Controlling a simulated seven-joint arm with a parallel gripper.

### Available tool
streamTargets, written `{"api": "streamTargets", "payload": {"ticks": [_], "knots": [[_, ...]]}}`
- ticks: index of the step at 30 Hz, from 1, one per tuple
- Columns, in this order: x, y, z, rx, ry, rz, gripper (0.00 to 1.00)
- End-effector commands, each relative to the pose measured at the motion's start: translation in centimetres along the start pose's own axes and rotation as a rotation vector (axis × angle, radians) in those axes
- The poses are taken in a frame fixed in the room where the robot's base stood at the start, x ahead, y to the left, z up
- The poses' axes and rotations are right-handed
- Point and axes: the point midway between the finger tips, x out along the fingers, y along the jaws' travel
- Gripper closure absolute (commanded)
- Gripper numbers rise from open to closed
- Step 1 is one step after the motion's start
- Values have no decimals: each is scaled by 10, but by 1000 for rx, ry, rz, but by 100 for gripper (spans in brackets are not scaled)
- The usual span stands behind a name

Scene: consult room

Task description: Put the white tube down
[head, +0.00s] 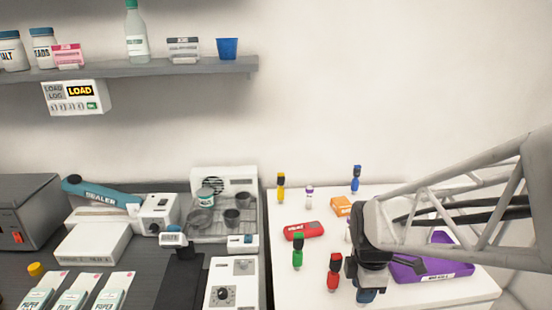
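My gripper (366,274) points down over the white table on the right. Its fingers are dark and small in the view, so I cannot tell whether they are open or shut. A small white piece (348,233) shows just left of the gripper's body, mostly hidden behind it; I cannot tell if it is the white tube or if it is held. A small white tube-like item with a purple band (309,196) stands upright at the back of the white table (310,220), apart from my gripper.
A red device (303,231), an orange box (342,206) and a purple tray (432,268) lie near. The table's front left is clear.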

Motion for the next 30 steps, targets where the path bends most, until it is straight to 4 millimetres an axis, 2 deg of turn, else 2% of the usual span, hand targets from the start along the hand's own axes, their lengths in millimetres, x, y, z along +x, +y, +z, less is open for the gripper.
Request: {"api": "streamTargets", "payload": {"ticks": [17,23,30], "knots": [[0,3,6,6,0,0,91],[-2,10,23,17,0,0,91],[-3,20,56,35,0,0,91]]}}
